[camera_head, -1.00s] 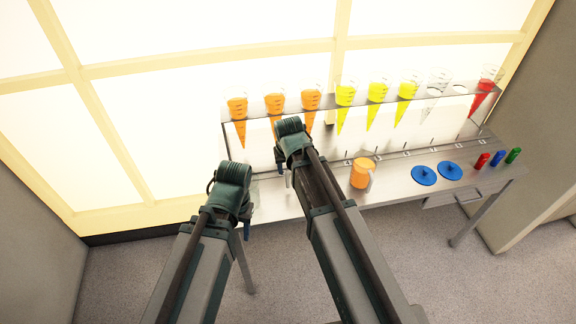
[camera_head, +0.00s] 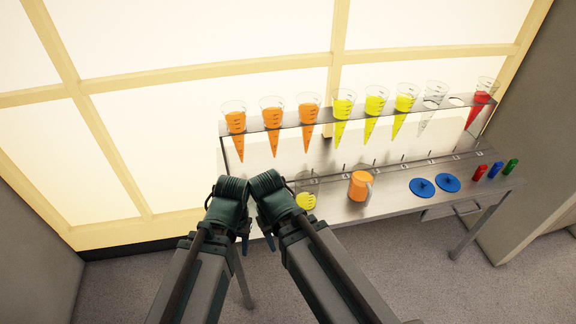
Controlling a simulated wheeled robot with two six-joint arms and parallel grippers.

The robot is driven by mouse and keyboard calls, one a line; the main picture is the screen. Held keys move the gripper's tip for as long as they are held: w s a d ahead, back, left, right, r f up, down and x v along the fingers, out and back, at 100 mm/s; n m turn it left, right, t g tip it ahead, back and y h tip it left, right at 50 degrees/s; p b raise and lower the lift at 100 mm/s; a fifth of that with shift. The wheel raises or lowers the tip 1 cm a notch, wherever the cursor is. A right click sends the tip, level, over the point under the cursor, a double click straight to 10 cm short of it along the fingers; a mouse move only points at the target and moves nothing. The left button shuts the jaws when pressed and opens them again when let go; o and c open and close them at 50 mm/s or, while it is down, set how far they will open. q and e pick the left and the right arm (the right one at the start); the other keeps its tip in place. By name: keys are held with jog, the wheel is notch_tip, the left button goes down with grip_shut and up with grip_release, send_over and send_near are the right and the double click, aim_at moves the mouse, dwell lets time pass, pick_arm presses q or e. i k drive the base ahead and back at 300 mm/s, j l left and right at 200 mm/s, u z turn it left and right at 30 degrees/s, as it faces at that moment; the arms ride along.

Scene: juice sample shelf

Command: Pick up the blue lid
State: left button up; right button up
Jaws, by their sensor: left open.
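Two round blue lids lie flat on the metal bench, to the right of the orange jug: one lid (camera_head: 422,188) and, just right of it and slightly farther back, another lid (camera_head: 447,183). Both are clear of my grippers. My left gripper (camera_head: 245,246) hangs at the bench's left front, well left of the lids; it is small in view and open, with nothing seen in it. My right gripper (camera_head: 270,242) is close beside it, mostly hidden by its own arm, so its jaws cannot be made out.
An orange jug (camera_head: 360,186) and a yellow-filled beaker (camera_head: 306,201) stand between my arms and the lids. Red (camera_head: 480,172), blue (camera_head: 494,170) and green (camera_head: 511,167) small cylinders are at right. A rack (camera_head: 330,122) holds several cones behind. Bench space around the lids is free.

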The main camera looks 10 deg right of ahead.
aim_at(422, 188)
jog(key=z, duration=1.5)
